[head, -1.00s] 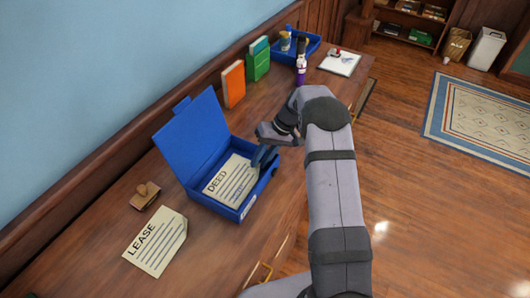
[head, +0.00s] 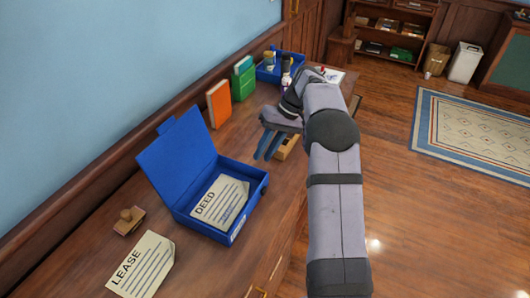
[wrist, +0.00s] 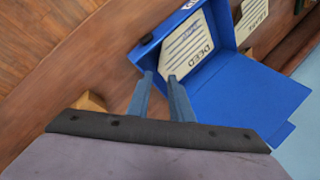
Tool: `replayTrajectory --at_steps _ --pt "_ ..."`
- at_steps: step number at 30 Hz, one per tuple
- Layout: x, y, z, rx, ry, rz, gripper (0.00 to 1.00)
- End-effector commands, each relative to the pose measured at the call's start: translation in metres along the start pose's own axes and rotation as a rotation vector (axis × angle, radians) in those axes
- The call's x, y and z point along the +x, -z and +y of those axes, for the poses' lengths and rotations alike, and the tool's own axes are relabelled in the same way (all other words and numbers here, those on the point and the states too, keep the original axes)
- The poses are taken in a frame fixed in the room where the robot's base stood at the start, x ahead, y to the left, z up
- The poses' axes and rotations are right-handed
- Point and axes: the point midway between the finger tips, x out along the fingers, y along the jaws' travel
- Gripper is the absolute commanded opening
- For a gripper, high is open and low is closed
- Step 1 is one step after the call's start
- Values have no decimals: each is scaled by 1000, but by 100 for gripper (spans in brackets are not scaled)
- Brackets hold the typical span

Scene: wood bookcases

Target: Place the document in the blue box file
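The blue box file (head: 187,167) stands on the desk with its lid raised; it also shows in the wrist view (wrist: 255,90). A document marked DEED (head: 220,199) lies inside it, and shows in the wrist view (wrist: 190,48). A second document marked LEASE (head: 142,265) lies on the desk in front of the box; part of it shows in the wrist view (wrist: 252,20). My gripper (head: 264,147) is open and empty above the desk, beyond the box and apart from it. Its two blue fingers (wrist: 159,77) are spread in the wrist view.
A wooden stamp (head: 128,220) lies left of the box. Orange (head: 219,104) and green (head: 243,82) books stand near the wall. A blue tray (head: 290,62) and a white paper (head: 333,75) are at the far end. A small wooden block (head: 287,147) sits by my gripper.

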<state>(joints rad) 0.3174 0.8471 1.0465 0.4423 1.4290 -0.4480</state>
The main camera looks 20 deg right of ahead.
Motion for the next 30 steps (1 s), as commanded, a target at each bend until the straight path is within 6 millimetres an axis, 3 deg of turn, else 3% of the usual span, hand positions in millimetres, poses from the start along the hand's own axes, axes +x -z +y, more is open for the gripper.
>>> replayTrajectory --at_steps 8,14,20,30 --pt "-1 -2 -2 2 -4 -1 20" --pt "1 -17 -12 23 -49 -11 20" --pt "9 -61 -31 61 -148 -28 20" --pt "32 -176 -48 71 -341 -25 20"
